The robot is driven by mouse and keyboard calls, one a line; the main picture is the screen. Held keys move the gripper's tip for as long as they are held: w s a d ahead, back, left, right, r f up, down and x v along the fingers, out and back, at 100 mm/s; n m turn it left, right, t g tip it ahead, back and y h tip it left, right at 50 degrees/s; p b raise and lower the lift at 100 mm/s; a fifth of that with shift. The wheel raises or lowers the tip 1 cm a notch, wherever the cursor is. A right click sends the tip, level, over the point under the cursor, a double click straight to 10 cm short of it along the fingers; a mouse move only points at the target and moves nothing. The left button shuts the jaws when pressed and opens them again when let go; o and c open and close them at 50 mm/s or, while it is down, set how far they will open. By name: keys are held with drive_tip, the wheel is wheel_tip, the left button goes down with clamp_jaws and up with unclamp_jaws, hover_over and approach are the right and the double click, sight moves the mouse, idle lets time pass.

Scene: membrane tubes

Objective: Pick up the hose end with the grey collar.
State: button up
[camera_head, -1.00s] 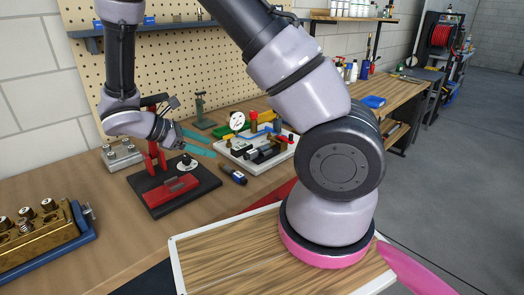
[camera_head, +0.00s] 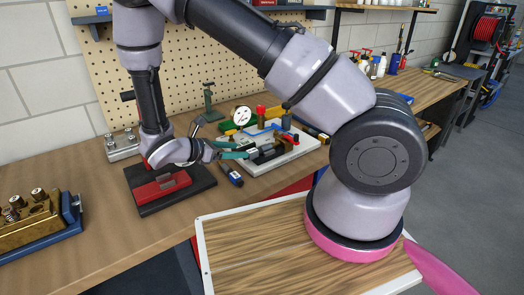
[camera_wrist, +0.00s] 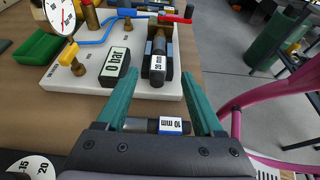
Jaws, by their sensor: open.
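My gripper (camera_head: 238,150) has teal fingers and is over the bench at the front of a white board. In the wrist view it is open (camera_wrist: 157,84), with nothing gripped. A short dark cylinder (camera_wrist: 138,124) with a blue band and a "10 mm" label shows low between the fingers, apart from them. Beyond the fingertips, a dark cylinder (camera_wrist: 158,62) with a "10 mm"-like label sits in a dark holder on the white board (camera_wrist: 80,84). I cannot make out which end has a grey collar.
A "0 bar" display (camera_wrist: 117,66), a dial gauge (camera_wrist: 60,14) and a yellow-handled valve (camera_wrist: 69,53) stand left on the board. A green tray (camera_wrist: 34,47) is beside it. A red clamp on a black base (camera_head: 147,190) stands near my wrist.

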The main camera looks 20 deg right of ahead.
sight(253, 150)
drive_tip(key=x, duration=0.7)
drive_tip(key=shift+a+f, duration=0.1)
drive_tip(key=shift+w, duration=0.1)
clamp_jaws()
